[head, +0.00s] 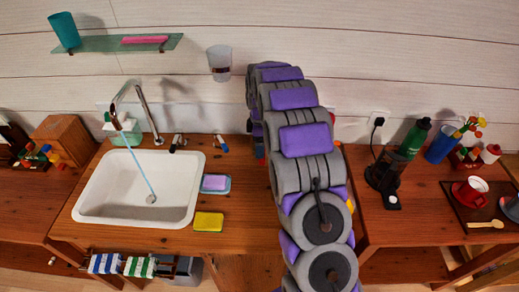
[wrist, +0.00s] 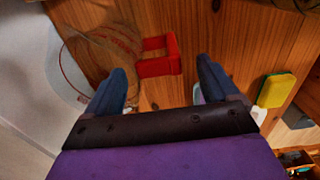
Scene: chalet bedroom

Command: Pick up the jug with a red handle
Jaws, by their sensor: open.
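The jug is a clear glass vessel (wrist: 98,58) with a square red handle (wrist: 172,62), in the upper left of the wrist view beside the white sink. My gripper (wrist: 162,66) is open, with one dark finger on each side of the handle in the picture. The handle appears just beyond the fingertips; I cannot tell whether they touch it. Nothing is held. In the head view my arm covers most of the spot where the jug may stand, and my gripper is not visible there.
A white sink (head: 90,190) with running water is at left. A yellow sponge (head: 209,221) and a soap dish (head: 215,190) lie on the wooden counter. At right are a black appliance (head: 384,172), a green bottle (head: 414,138) and a red mug (head: 470,192) on a tray.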

